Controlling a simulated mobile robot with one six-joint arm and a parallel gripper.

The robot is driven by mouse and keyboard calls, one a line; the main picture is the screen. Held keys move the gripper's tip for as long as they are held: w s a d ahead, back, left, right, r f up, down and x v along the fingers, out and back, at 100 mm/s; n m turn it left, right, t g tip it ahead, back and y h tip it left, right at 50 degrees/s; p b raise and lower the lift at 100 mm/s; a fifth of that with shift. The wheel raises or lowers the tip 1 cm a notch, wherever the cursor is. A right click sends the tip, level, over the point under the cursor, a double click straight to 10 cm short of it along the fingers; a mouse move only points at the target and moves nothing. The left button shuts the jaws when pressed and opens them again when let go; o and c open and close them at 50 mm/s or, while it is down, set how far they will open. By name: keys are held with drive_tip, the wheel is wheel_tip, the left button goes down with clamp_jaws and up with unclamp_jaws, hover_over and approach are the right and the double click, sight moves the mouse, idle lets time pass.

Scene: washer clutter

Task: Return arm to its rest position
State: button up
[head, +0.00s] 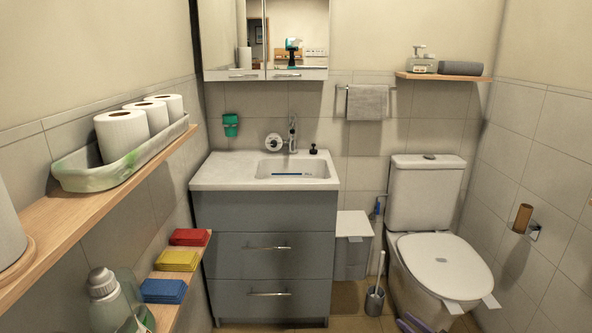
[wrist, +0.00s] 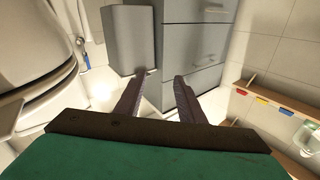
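My gripper (wrist: 160,78) shows in the wrist view with its two dark fingers apart. Nothing is between the fingertips. Beyond them are the floor and the grey drawer cabinet (wrist: 188,45), with the grey bin (wrist: 125,40) to the left. The fingers appear clear of both. I cannot clearly make out my arm or gripper in the head view. A small purple shape (head: 411,323) shows at its bottom edge in front of the toilet, and I cannot tell what it is.
The toilet (head: 440,262) stands right of the bin (head: 352,250) and toilet brush (head: 375,297). The sink cabinet (head: 265,240) is in the middle. At left, shelves hold a tray (head: 75,175) of paper rolls, a bottle (head: 110,300), and red (head: 189,237), yellow (head: 177,260) and blue (head: 163,291) stacks.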

drive_tip(key=w+a+r+m+h+p, duration=0.1)
drive_tip(key=w+a+r+h+p, duration=0.15)
drive_tip(key=a, duration=0.45)
drive_tip(key=w+a+r+m+h+p, duration=0.1)
drive_tip(key=a+m+h+p, duration=0.1)
drive_tip(key=a+p, duration=0.35)
drive_tip(key=s+a+f+m+g+h+p, duration=0.25)
drive_tip(key=s+a+h, duration=0.2)
drive_tip(key=a, duration=0.35)
drive_tip(key=s+a+f+m+g+h+p, duration=0.15)
drive_tip(key=s+f+g, duration=0.3)
drive_tip(key=s, duration=0.75)
drive_tip(key=s+f+g+h+p, duration=0.25)
drive_tip(key=s+g, duration=0.35)
drive_tip(key=s, duration=0.7)
drive_tip(key=s+a+r+g+y, duration=0.1)
drive_tip(key=s+g, duration=0.2)
drive_tip(key=s, duration=0.6)
drive_tip(key=s+a+r+n+g+y, duration=0.1)
drive_tip(key=s+g, duration=0.3)
drive_tip(key=s, duration=0.5)
drive_tip(key=shift+s+a+r+n+g, duration=0.15)
drive_tip(key=shift+a+r+n+g, duration=0.15)
drive_tip(key=shift+a+r, duration=0.2)
drive_tip(key=shift+c, duration=0.6)
